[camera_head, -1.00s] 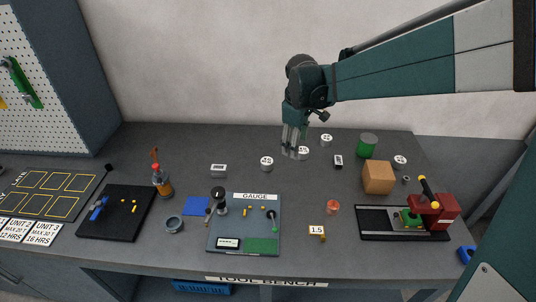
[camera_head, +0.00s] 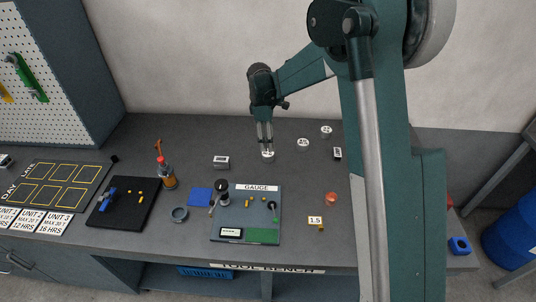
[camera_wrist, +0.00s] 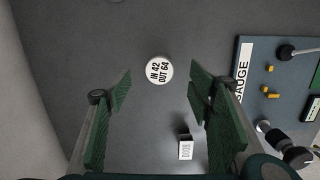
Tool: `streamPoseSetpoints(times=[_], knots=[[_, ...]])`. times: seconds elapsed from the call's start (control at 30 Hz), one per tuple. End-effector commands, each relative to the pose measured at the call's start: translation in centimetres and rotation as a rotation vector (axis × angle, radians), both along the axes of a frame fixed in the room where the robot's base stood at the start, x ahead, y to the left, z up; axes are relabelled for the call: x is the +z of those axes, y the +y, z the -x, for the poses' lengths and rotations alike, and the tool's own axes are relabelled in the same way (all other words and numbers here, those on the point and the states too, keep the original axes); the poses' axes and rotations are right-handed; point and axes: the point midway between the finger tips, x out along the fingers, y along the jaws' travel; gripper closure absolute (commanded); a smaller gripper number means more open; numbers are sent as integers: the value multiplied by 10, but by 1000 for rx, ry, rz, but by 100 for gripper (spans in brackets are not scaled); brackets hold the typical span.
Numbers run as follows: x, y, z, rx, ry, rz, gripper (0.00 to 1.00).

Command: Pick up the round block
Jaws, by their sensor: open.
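A round block with a white top (camera_head: 268,155) stands on the grey bench. In the wrist view its white top (camera_wrist: 159,70) reads "IN 42 OUT 64". My gripper (camera_head: 265,146) is above it, pointing down, its fingers overlapping it in the head view. In the wrist view my gripper (camera_wrist: 160,92) is open and empty, and the white top shows between and just beyond the fingertips. Two similar round pieces, one nearer (camera_head: 303,144) and one farther (camera_head: 326,131), stand to the right. I cannot tell whether the fingers reach down beside the block.
A small white-faced box (camera_head: 221,162) stands left of the block and shows near the right finger in the wrist view (camera_wrist: 186,149). The gauge board (camera_head: 233,236) lies in front. A red round piece (camera_head: 331,198) is to the right. My arm hides much of the bench's right side.

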Motion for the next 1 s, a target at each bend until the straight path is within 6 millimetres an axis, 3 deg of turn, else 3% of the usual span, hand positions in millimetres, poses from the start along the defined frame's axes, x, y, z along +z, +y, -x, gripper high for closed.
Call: streamPoseSetpoints(times=[0.3, 0.67, 1.0], knots=[[-17, 13, -7, 52, 26, 13, 48], [-19, 13, -7, 52, 26, 13, 48], [-42, 10, -7, 51, 24, 13, 48]])
